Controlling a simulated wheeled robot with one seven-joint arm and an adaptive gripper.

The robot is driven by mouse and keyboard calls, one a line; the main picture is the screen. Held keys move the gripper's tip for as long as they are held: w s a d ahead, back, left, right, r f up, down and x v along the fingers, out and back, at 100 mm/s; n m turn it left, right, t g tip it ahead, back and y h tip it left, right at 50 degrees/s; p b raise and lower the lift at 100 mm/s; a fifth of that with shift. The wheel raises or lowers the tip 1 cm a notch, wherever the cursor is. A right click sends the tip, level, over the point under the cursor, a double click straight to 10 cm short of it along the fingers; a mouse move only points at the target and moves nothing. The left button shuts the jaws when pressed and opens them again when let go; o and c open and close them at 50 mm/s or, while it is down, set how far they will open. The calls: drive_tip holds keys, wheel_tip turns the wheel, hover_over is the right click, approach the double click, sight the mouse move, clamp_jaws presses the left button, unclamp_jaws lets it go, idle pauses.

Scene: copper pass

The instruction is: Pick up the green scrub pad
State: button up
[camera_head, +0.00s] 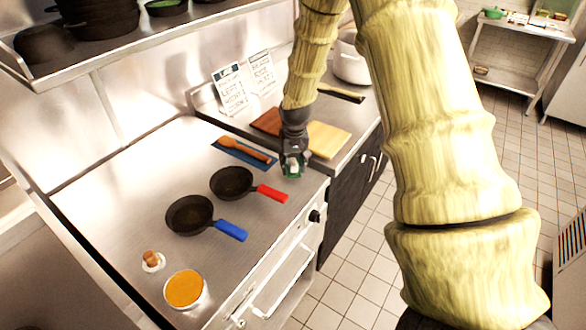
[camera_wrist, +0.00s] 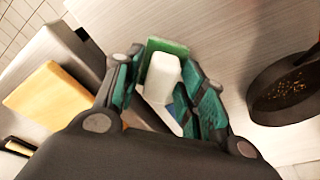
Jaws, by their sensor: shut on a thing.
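The green scrub pad (camera_wrist: 166,46) shows as a green edge at the fingertips in the wrist view, with a white block-like part (camera_wrist: 162,76) against it between the fingers. I cannot tell whether the white part belongs to the pad. My gripper (camera_wrist: 166,88) has teal-lined fingers closed on it from both sides, hiding much of it. In the head view my gripper (camera_head: 292,164) points down at the right front edge of the steel counter, with a bit of green (camera_head: 292,175) at its tips. I cannot tell whether the pad touches the counter.
A red-handled pan (camera_head: 232,182) lies just left of my gripper, with a blue-handled pan (camera_head: 190,214) beyond it. A wooden spoon (camera_head: 243,149) lies on a blue mat (camera_head: 228,143). Cutting boards (camera_head: 327,139) lie behind to the right. An orange-filled container (camera_head: 185,289) stands near the front.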

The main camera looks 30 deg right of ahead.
sight(293, 162)
drive_tip(key=shift+r+b, duration=1.15)
drive_tip(key=shift+r, duration=3.05)
